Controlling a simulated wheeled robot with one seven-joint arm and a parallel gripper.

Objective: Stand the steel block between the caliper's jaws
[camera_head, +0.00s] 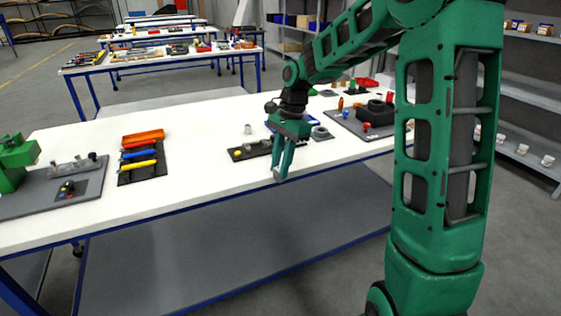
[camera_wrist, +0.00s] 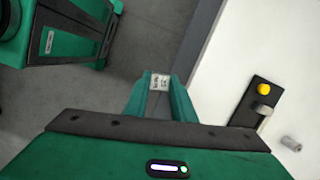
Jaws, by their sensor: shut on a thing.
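My gripper (camera_head: 281,174) hangs over the front edge of the white table in the head view. In the wrist view my gripper (camera_wrist: 160,88) is shut on a small light steel block (camera_wrist: 160,81), held between the fingertips with dark markings on its face. The block is a small grey spot at the fingertips (camera_head: 277,175) in the head view. A dark narrow plate (camera_head: 250,150) with a yellow knob and a grey part lies on the table just left of my gripper. It looks like the caliper, but its jaws are too small to make out. The plate also shows in the wrist view (camera_wrist: 246,101).
A grey ring (camera_head: 321,133) and a dark fixture with coloured knobs (camera_head: 372,112) are to the right. A black tray of coloured tools (camera_head: 142,171) lies left. Table between tray and plate is clear.

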